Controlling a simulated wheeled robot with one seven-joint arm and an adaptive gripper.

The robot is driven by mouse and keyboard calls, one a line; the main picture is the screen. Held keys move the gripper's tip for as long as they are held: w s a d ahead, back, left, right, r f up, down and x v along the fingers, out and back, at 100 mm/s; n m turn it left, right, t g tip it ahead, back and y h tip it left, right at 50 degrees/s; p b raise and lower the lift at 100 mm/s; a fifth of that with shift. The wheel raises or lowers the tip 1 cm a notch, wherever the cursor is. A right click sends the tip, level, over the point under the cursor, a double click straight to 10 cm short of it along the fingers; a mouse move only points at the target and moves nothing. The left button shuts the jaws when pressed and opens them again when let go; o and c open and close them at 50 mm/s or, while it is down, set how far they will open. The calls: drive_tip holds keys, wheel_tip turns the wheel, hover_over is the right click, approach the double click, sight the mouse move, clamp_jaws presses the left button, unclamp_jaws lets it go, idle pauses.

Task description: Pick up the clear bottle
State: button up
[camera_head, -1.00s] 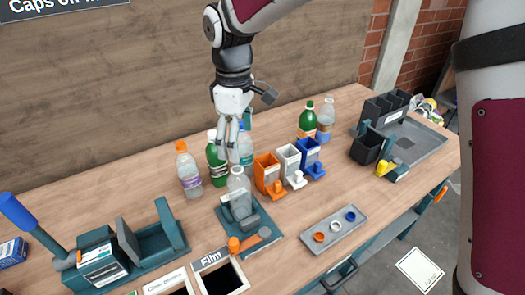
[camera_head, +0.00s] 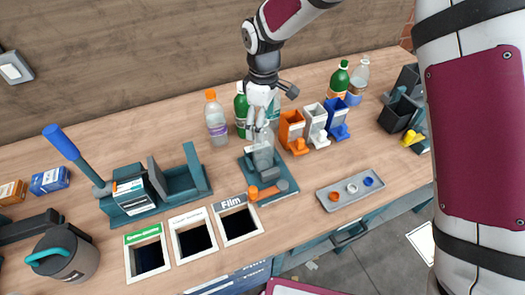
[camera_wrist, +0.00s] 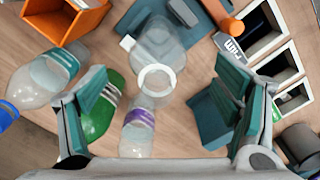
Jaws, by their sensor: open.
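The clear bottle (camera_head: 264,157) stands uncapped in a teal holder (camera_head: 246,166) on the bench. In the wrist view I look down on the clear bottle (camera_wrist: 165,45), with its open round neck ring between and beyond my fingers. My gripper (camera_head: 258,128) is directly above the bottle in the head view and hides part of it. In the wrist view my gripper (camera_wrist: 163,98) has its teal-padded fingers wide apart, with nothing held between them.
An orange-capped bottle (camera_head: 216,120) and a green bottle (camera_head: 240,112) stand close behind-left. Orange (camera_head: 291,128), white (camera_head: 315,122) and blue (camera_head: 338,115) holders stand right. A grey tray (camera_head: 332,204) holds caps. Labelled bench openings (camera_head: 237,220) lie in front.

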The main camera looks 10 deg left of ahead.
drive_tip(key=shift+w+a+f+p, duration=0.15)
drive_tip(key=shift+f+p, duration=0.35)
drive_tip(key=shift+f, duration=1.5)
drive_tip(key=shift+c, duration=0.4)
drive_tip(key=c, duration=0.9)
drive_tip(key=shift+c, duration=0.2)
